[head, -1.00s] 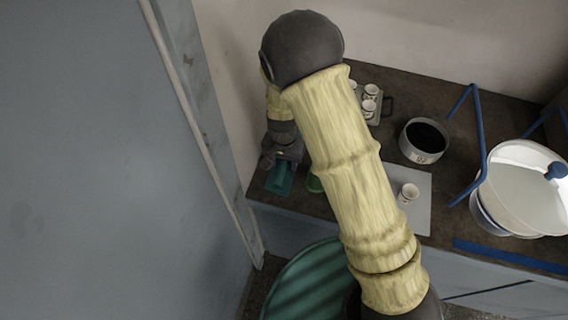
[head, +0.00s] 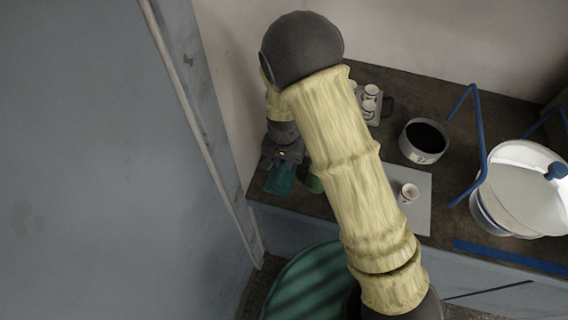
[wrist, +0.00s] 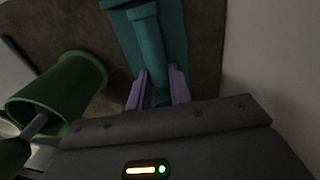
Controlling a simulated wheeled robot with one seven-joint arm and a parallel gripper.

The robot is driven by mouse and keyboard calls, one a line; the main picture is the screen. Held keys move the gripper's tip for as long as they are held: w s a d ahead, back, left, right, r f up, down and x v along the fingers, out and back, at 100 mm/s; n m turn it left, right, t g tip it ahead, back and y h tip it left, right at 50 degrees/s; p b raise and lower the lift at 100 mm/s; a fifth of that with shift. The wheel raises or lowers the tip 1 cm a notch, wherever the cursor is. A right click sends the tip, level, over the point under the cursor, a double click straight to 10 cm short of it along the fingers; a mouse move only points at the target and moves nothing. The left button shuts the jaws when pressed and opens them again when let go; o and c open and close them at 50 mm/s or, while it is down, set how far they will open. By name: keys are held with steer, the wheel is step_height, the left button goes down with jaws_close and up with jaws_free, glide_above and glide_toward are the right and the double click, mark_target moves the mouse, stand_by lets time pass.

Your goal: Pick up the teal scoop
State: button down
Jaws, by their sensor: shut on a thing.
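The teal scoop (wrist: 150,40) shows in the wrist view, with its handle running down between the two purple fingers of my gripper (wrist: 158,88). The fingers are shut on the handle. In the head view the teal scoop (head: 280,178) is at the left end of the dark bench, below my gripper (head: 281,160). My arm and gripper hide part of it. I cannot tell whether the scoop touches the bench top.
A green cup (wrist: 62,95) stands close beside the gripper. A wall is close on the left.

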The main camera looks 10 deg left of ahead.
mark_target(284, 164)
steer(key=shift+r, duration=0.1)
step_height(284, 164, up, 10)
stand_by(0.4)
steer(key=c, duration=1.9)
jaws_free()
steer(key=shift+c, duration=1.3)
